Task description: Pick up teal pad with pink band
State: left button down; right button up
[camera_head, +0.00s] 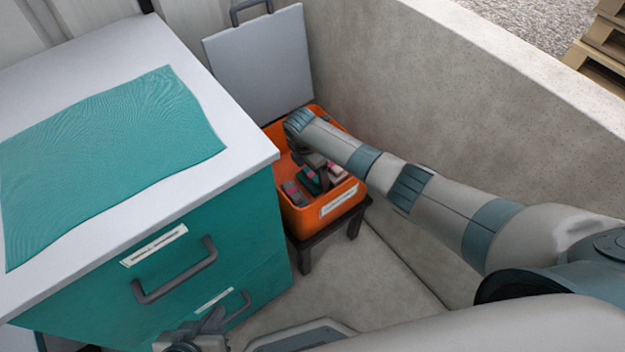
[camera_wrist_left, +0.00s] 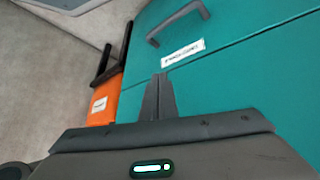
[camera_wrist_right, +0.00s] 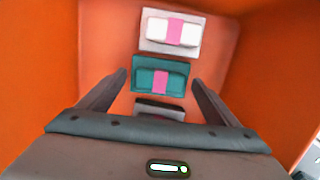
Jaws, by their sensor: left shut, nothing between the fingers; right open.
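The teal pad with a pink band (camera_wrist_right: 150,76) lies in the orange tote (camera_head: 291,213), between a white pad (camera_wrist_right: 153,31) and a dark grey pad (camera_wrist_right: 147,105). The teal pad also shows in the head view (camera_head: 307,178), partly hidden by my right gripper (camera_head: 322,180). In the right wrist view my right gripper (camera_wrist_right: 159,78) is open and reaches down into the tote. Its fingers stand to either side of the teal pad, with gaps; nothing is held. My left gripper (camera_wrist_left: 160,82) is shut and empty, before the teal cabinet's drawers.
The teal cabinet (camera_head: 200,260), topped by a teal cloth (camera_head: 110,155), stands left of the tote. The tote rests on a dark stand (camera_head: 335,240). A grey lid-like panel (camera_head: 262,65) stands behind it. A concrete wall (camera_head: 400,100) closes off the right.

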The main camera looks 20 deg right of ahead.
aim_at(312, 174)
pick_arm(q)
jog(key=shift+w+a, duration=0.1)
jog(key=shift+w, duration=0.05)
jog(key=shift+f, duration=0.2)
pick_arm(e)
jog(key=c, duration=1.1)
jog(key=shift+c, duration=0.2)
jog(key=shift+r, duration=0.45)
pick_arm(q)
jog(key=a, duration=0.1)
jog(key=s+a+g+y+p, duration=0.1)
jog(key=a+g+p, duration=0.1)
jog(key=shift+s+f, duration=0.25)
jog(key=shift+s, duration=0.1)
pick_arm(e)
notch_tip(312, 174, up, 9)
